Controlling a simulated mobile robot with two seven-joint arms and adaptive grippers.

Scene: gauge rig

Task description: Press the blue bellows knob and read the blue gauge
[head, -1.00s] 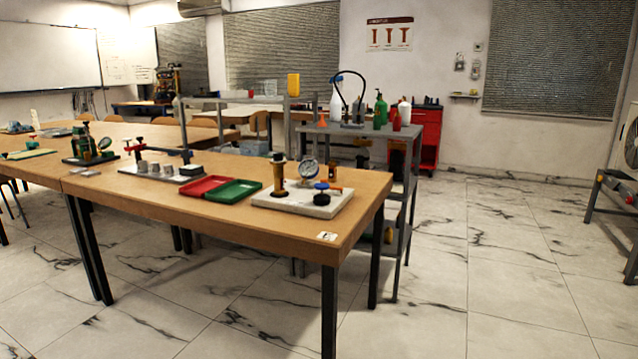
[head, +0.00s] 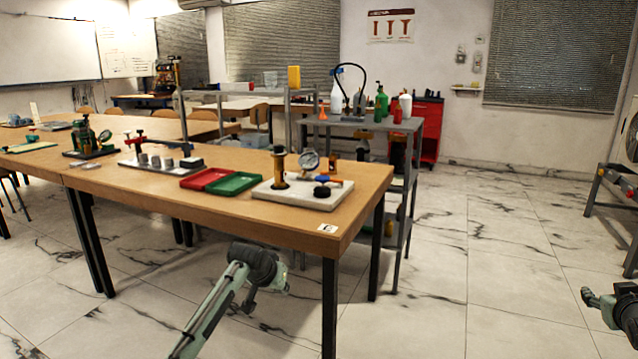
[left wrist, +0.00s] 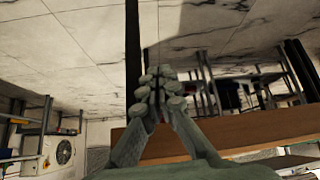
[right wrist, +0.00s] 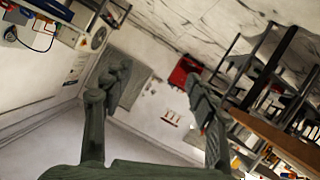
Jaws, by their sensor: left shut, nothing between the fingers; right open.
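A gauge rig stands on a pale slab (head: 262,190) at the right end of the wooden table in the head view. It carries a brass upright cylinder (head: 279,170), a round white-faced gauge (head: 309,161), a black round knob (head: 322,191) and a small blue part (head: 324,178). I cannot make out a blue gauge or its reading at this size. My left gripper (head: 283,279) is low in front of the table, apart from the rig; its fingers are shut and empty in the left wrist view (left wrist: 158,84). My right gripper (head: 588,297) is at the far right, open and empty (right wrist: 155,95).
The wooden table (head: 250,221) has its front edge and legs near my left arm. A red tray (head: 205,179) and a green tray (head: 234,184) lie left of the rig. A grey cart (head: 402,200) stands behind the table.

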